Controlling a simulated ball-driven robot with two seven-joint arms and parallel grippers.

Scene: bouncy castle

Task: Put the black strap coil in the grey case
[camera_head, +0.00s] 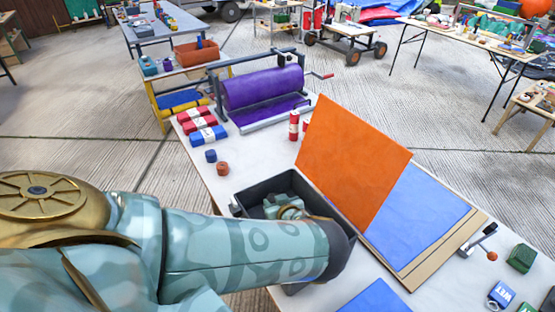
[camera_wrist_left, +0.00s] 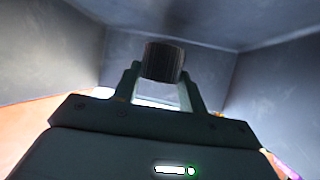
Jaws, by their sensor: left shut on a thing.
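The grey case (camera_head: 258,188) is an open, dark grey box on the white table, partly covered by my left arm. My left gripper (camera_head: 281,203) is down in the case opening in the head view. In the left wrist view, my left gripper (camera_wrist_left: 162,80) is shut on the black strap coil (camera_wrist_left: 163,62), a short, dark, ribbed roll held between its two fingers. Grey walls of the case (camera_wrist_left: 55,50) surround it there. I cannot tell whether the coil touches the case floor. The coil is not clearly visible in the head view. My right gripper is out of view.
An orange sheet (camera_head: 350,160) stands tilted right beside the case, with a blue sheet (camera_head: 415,215) behind it. A purple roll (camera_head: 263,88) on a stand, red and blue rolled bundles (camera_head: 208,135), and small blue and orange rolls (camera_head: 222,168) occupy the table's far left part.

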